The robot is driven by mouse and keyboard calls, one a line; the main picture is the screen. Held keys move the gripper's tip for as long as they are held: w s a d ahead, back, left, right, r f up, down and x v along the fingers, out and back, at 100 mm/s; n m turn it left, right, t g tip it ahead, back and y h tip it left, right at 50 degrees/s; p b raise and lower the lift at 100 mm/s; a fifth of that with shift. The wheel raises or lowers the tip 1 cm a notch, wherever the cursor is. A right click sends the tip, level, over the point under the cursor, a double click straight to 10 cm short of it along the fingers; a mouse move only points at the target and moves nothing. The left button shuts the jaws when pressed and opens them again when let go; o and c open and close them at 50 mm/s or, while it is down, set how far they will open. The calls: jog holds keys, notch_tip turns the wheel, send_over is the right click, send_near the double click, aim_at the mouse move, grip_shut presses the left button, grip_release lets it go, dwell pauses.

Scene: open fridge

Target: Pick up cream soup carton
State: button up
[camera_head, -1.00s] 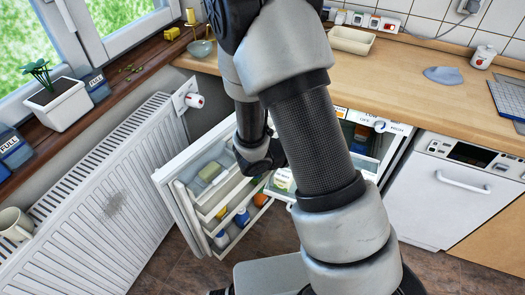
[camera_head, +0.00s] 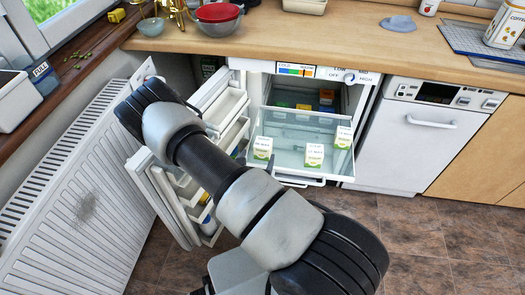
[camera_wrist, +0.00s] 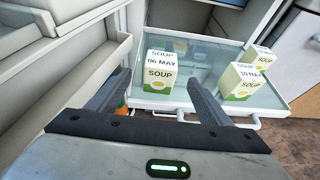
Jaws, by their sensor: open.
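Several small white-and-green soup cartons stand on a pulled-out glass-bottomed fridge tray (camera_head: 285,165). The left carton (camera_head: 262,148), marked "06 MAY", also shows in the wrist view (camera_wrist: 158,62). The middle carton (camera_head: 314,155) is marked "10 MAY" in the wrist view (camera_wrist: 240,83). A third carton (camera_head: 343,137) stands behind it to the right. My gripper (camera_wrist: 157,78) is open and empty. In the wrist view its fingers point toward the left carton, which appears between their tips; I cannot tell how far ahead it is. In the head view my arm hides most of the gripper.
The open fridge door (camera_head: 165,200) with loaded shelves is left of my arm, and its shelves (camera_wrist: 75,70) fill the left of the wrist view. A radiator (camera_head: 85,190) stands farther left. The white dishwasher (camera_head: 425,145) is right of the fridge. Floor at lower right is clear.

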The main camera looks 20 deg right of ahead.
aim_at(263, 145)
jog(key=b+x, duration=0.2)
jog(key=x, duration=0.8)
jog(key=shift+d+r, duration=0.1)
jog(key=shift+d, duration=0.05)
jog(key=c, duration=1.3)
